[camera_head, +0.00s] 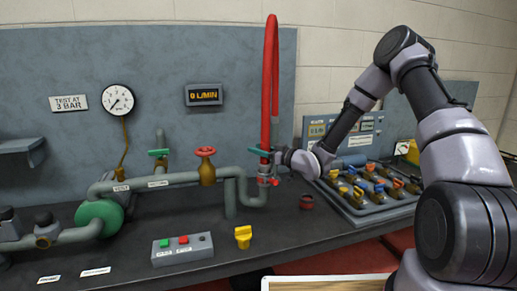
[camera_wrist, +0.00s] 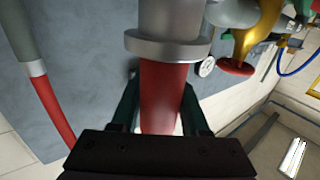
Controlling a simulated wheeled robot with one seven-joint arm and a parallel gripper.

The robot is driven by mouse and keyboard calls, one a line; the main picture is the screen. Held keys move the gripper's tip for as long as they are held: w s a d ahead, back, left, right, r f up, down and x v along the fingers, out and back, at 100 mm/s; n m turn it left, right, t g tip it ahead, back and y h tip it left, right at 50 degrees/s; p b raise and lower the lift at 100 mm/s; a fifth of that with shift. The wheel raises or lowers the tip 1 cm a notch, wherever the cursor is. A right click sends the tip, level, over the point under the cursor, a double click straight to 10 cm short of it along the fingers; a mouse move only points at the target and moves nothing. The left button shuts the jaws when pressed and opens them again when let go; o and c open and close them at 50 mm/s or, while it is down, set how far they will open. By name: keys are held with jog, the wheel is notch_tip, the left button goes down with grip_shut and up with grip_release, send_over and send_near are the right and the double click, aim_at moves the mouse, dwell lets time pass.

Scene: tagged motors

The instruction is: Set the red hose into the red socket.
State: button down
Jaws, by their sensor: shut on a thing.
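The red hose (camera_head: 270,65) rises in a tall narrow loop in front of the back panel. My gripper (camera_head: 265,155) is shut around the hose just beside its grey flanged metal end fitting. In the wrist view the hose (camera_wrist: 163,95) passes between the dark green fingers, and the grey fitting (camera_wrist: 172,45) sticks out beyond them. The hose's other strand (camera_wrist: 55,112) joins a grey pipe end at the left there. A dark red round fitting (camera_head: 307,201), which looks like the red socket, sits on the bench, right of and below my gripper, apart from it.
A grey pipe run (camera_head: 170,181) with a red-wheeled brass valve (camera_head: 206,165) lies left of my gripper. A yellow fitting (camera_head: 243,237) and a button box (camera_head: 182,249) stand in front. A tray of several coloured fittings (camera_head: 350,210) is at the right.

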jog(key=shift+f, duration=0.95)
jog(key=shift+c, duration=1.6)
grip_release()
